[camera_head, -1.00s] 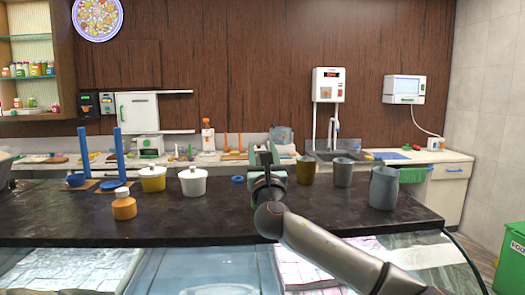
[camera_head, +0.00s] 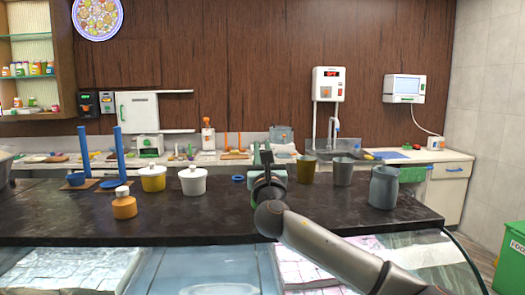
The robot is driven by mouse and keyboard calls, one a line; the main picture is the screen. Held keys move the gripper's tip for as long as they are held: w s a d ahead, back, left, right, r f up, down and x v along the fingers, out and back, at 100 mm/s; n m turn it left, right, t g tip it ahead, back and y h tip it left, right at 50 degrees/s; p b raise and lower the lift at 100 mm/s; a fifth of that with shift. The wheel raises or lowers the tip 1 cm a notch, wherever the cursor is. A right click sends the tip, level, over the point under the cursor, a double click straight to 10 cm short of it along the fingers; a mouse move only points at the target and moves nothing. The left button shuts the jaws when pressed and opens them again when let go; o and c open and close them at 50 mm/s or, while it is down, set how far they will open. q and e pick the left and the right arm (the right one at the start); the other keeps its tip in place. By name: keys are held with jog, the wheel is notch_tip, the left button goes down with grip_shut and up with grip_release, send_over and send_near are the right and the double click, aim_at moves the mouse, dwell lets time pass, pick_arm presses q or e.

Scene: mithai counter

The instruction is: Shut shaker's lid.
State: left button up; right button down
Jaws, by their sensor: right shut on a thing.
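My right gripper (camera_head: 266,172) is over the dark counter (camera_head: 200,219), near its back edge. It is shut on a small pale teal thing (camera_head: 279,172), mostly hidden behind the gripper and wrist. I cannot tell whether this is the shaker or its lid, nor how the lid stands. A squat orange jar with a white top (camera_head: 124,204) stands upright at the front left, well apart from the gripper. My left gripper is not in view.
A yellow lidded pot (camera_head: 153,180), a white lidded pot (camera_head: 193,182) and a blue ring (camera_head: 238,179) are left of the gripper. An olive cup (camera_head: 306,170), a grey cup (camera_head: 343,173) and a larger grey vessel (camera_head: 383,190) stand right. The front middle counter is clear.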

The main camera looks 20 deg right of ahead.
jog(key=shift+w, duration=0.1)
jog(key=g, duration=0.1)
jog(key=w+r+g, duration=0.1)
jog(key=g, duration=0.1)
jog(key=shift+d+y, duration=0.1)
jog(key=shift+y, duration=0.2)
jog(key=shift+w+d+g, duration=0.1)
jog(key=shift+w+g, duration=0.3)
jog(key=shift+g, duration=0.55)
jog(key=shift+w+d+g, duration=0.1)
jog(key=shift+w+g, duration=0.25)
jog(key=shift+g, duration=0.6)
jog(key=c, duration=0.8)
grip_release()
jog(key=shift+y, duration=0.3)
